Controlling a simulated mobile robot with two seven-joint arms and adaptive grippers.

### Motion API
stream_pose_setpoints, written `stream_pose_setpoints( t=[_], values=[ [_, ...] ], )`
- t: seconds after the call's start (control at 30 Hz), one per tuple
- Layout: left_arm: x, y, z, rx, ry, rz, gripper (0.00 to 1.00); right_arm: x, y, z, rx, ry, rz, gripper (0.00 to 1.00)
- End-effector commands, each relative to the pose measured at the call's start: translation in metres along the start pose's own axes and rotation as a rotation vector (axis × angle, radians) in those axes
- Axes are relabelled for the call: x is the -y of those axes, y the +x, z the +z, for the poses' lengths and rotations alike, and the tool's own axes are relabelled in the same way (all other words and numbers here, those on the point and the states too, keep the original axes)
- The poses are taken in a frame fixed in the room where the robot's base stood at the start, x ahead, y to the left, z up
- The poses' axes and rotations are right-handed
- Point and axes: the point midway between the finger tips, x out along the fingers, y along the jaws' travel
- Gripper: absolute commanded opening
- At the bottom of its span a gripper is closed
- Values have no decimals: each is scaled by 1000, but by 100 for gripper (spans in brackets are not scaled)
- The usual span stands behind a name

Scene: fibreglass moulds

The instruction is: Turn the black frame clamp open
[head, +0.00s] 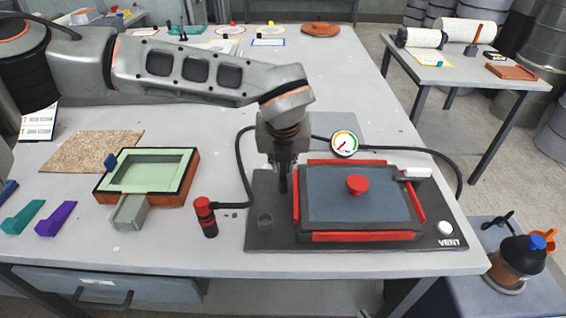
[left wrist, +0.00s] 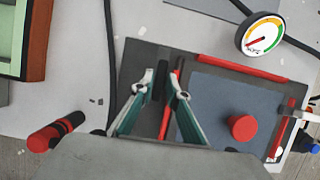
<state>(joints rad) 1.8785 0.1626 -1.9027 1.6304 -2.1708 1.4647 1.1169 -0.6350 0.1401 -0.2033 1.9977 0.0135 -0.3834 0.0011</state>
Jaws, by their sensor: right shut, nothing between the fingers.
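A black upright piece, which looks like the black frame clamp (left wrist: 160,82), stands at the left side of the red-edged frame on the dark base plate. My left gripper (head: 283,184) points down over that left edge in the head view and largely hides the clamp there. In the left wrist view its two fingertips (left wrist: 165,87) are apart, with the clamp between them. The clamp appears close to the left fingertip, and a gap shows toward the right one; contact is unclear. The blue-grey lid (head: 335,202) has a red knob (head: 357,185). My right gripper is out of view.
A round gauge (head: 344,144) with a black hose stands behind the frame. A white clamp (head: 415,173) sits at its back right corner. A red-capped cylinder (head: 206,216) stands left of the base. A green-lined mould (head: 150,176) lies farther left.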

Motion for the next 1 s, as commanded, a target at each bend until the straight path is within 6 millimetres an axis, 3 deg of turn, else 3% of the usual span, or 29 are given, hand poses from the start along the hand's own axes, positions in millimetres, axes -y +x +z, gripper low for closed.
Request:
stream_pose_setpoints(
  t=[0.47, 1.0],
  values=[
    [0, -6, 1, 3, 2, -2, 28, 0, 0, 2, 2, -3, -2, 0],
    [0, -102, 1, 2, 1, -1, 28, 0, 0, 1, 1, 0, -1, 0]
  ],
)
